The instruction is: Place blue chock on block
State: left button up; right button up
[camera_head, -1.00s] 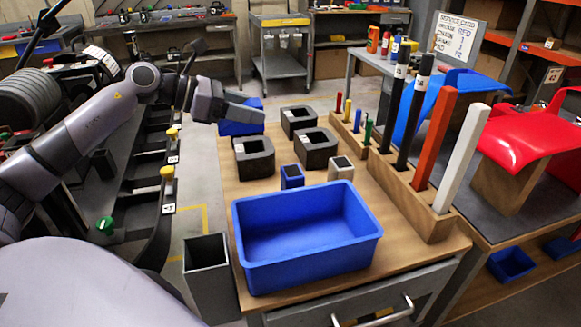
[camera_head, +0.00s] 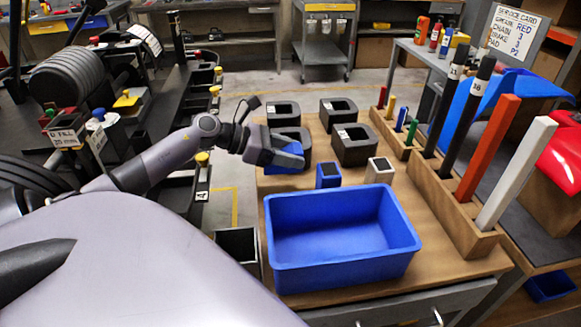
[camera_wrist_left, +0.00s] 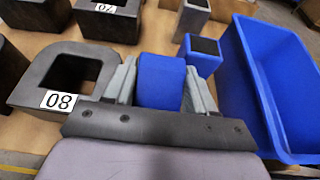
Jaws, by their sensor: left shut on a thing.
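The blue chock (camera_head: 290,157) is between the fingers of my left gripper (camera_head: 284,156), at the left side of the wooden bench. In the left wrist view the chock (camera_wrist_left: 160,80) sits between both grey fingers, which are shut on it. Black hollow blocks stand on the bench: one back left (camera_head: 283,111), one back right (camera_head: 338,112), one front right (camera_head: 355,147), and one front left, partly hidden behind my gripper. The black block marked 08 (camera_wrist_left: 45,75) is beside the gripper in the wrist view. Any gap under the chock is unclear. My right gripper is not in view.
A blue bin (camera_head: 340,270) stands at the bench's front. A small blue holder (camera_head: 328,176) and a grey holder (camera_head: 380,171) stand behind it. A wooden rack (camera_head: 440,205) with coloured bars runs along the right. A grey bin (camera_head: 238,250) is beside the bench.

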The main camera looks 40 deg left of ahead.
pick_arm(q)
jog(key=shift+f, duration=2.85)
jog(key=shift+f, duration=0.15)
jog(key=o, duration=0.8)
